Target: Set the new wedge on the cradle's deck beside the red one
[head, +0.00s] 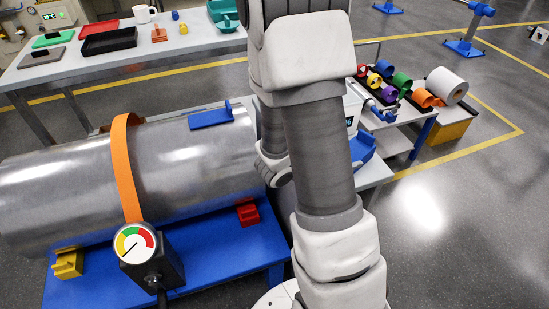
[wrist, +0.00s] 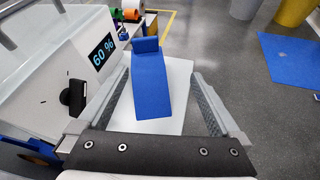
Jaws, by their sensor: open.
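In the wrist view a blue wedge (wrist: 151,85), a sloping slab with an upright block at its far end, lies on a white tabletop (wrist: 178,120). My gripper (wrist: 160,76) is open, with its fingers apart on either side of the wedge. A blue piece (head: 362,147), partly hidden by my arm in the head view, looks like this wedge. The red wedge (head: 248,214) sits on the right of the blue cradle's deck (head: 215,250), against the metal cylinder (head: 190,165). A yellow wedge (head: 68,264) is at the left. My arm hides my gripper in the head view.
A white machine with a display (wrist: 103,52) and black knob (wrist: 73,97) stands close left of my gripper. A gauge (head: 136,243) and orange strap (head: 124,165) are at the cylinder. Another blue piece (head: 210,116) shows at its upper edge. Open floor lies right.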

